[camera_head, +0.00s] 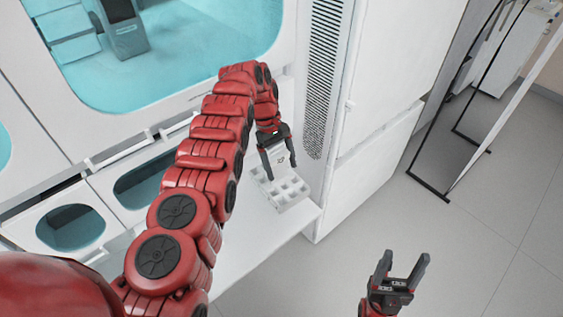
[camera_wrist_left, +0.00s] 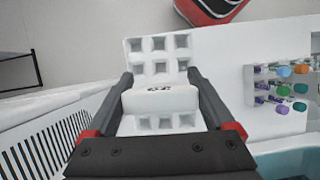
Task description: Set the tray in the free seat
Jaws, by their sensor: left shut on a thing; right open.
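The white tray (camera_head: 283,187) has rows of square holes and a raised middle grip with a dark mark, also seen in the left wrist view (camera_wrist_left: 160,100). My left gripper (camera_head: 279,157) is shut on this grip, one finger on each side. In the head view the tray is at the right end of the white ledge; I cannot tell whether it rests there or hangs just above. My right gripper (camera_head: 404,260) is open and empty over the floor. No free seat can be made out clearly.
A rack of tubes with coloured caps (camera_wrist_left: 285,88) stands right of the tray in the left wrist view. A white cabinet wall with a slotted vent (camera_head: 321,80) rises beside the tray. Open grey floor (camera_head: 470,240) lies to the right, with a black-framed stand (camera_head: 430,188).

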